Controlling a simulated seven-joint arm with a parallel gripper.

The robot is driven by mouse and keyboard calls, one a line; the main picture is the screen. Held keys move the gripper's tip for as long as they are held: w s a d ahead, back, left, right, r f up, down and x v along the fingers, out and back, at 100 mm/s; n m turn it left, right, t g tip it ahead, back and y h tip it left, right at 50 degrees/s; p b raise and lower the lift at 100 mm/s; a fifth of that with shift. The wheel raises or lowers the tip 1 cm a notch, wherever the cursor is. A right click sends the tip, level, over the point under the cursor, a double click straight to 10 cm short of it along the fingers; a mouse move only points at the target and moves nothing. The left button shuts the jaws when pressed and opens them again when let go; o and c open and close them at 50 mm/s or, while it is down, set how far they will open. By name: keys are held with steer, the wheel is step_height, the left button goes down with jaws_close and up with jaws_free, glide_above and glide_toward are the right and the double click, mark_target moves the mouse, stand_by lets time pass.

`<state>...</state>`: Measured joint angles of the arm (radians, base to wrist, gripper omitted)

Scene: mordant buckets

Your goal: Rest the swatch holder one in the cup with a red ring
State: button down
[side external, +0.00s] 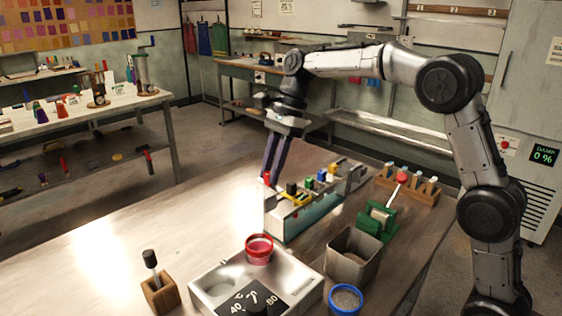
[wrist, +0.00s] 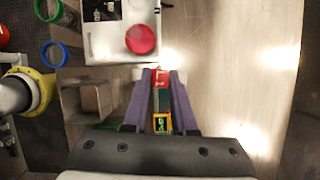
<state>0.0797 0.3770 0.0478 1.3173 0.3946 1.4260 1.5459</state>
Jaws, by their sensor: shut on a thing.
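The cup with a red ring (side external: 259,248) sits in the far edge of the white bath unit (side external: 209,290); its red contents show in the wrist view (wrist: 140,39). My gripper (side external: 267,175) points down over the near-left end of the long rack (side external: 318,216). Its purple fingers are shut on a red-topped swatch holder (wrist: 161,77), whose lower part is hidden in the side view. I cannot read a number on it, nor tell whether it is clear of the rack. A green and yellow holder (wrist: 161,123) shows between the fingers, lower in the wrist view.
Several other coloured holders stand along the rack. A square metal bin (side external: 352,255), a blue-ringed cup (side external: 345,299) and a green press (side external: 377,217) stand right of the bath. A wooden block with a black-topped tool (side external: 158,290) stands left.

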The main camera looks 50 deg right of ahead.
steer(key=s+a+r+n, duration=0.1)
steer(key=s+a, duration=0.3)
steer(key=a, duration=0.3)
steer(key=shift+a+r, duration=0.15)
steer(key=shift+r, duration=0.25)
steer(key=shift+f, duration=0.1)
step_height(320, 180, down, 11)
steer(key=shift+r, duration=0.2)
stand_by(0.9)
steer(key=c, duration=0.6)
jaws_free()
steer(key=shift+c, duration=0.2)
